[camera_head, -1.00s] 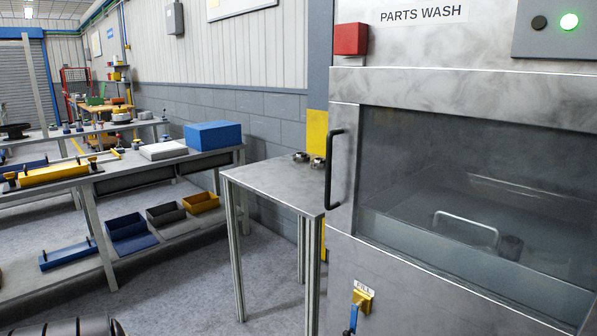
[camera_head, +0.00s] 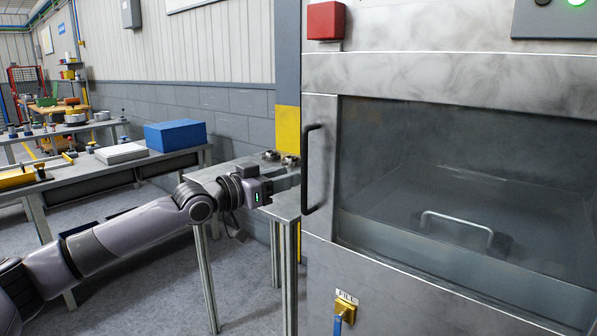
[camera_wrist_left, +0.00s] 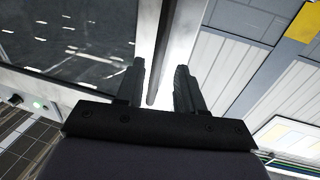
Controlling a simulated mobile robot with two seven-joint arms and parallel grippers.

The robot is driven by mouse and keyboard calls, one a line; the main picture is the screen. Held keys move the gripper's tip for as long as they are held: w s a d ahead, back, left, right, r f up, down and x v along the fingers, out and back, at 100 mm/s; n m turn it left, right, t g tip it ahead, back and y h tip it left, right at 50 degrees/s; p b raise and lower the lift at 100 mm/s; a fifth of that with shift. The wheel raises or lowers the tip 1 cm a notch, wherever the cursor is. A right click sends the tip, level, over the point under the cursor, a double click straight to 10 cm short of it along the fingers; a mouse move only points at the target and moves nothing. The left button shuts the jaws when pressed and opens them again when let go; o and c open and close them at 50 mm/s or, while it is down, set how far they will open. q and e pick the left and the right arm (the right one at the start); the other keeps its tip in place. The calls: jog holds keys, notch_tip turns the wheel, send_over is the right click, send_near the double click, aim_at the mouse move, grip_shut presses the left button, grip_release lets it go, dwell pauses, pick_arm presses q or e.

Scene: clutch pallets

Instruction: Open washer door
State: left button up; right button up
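The parts washer's door (camera_head: 455,165) is closed. It has a large window in a metal frame, with a black upright bar handle (camera_head: 312,168) on its left edge. My left gripper (camera_head: 290,182) reaches in from the left, beside the handle. In the left wrist view its two dark fingers (camera_wrist_left: 161,86) are spread apart. The handle (camera_wrist_left: 158,70) runs between them as a dark bar, with a gap visible on at least the right side. The door's window also shows in this view (camera_wrist_left: 65,45). My right gripper is not in view.
A metal side table (camera_head: 225,172) with small metal parts (camera_head: 288,160) stands just left of the washer, below my left wrist. A red box (camera_head: 326,20) is above the door and a yellow valve labelled FILL (camera_head: 345,309) below it. A workbench with a blue box (camera_head: 175,136) stands further left.

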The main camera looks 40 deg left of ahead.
aim_at(302, 172)
pick_arm(q)
jog(key=shift+p+x, duration=0.4)
jog(key=shift+x, duration=2.65)
jog(key=shift+f, duration=0.1)
grip_shut()
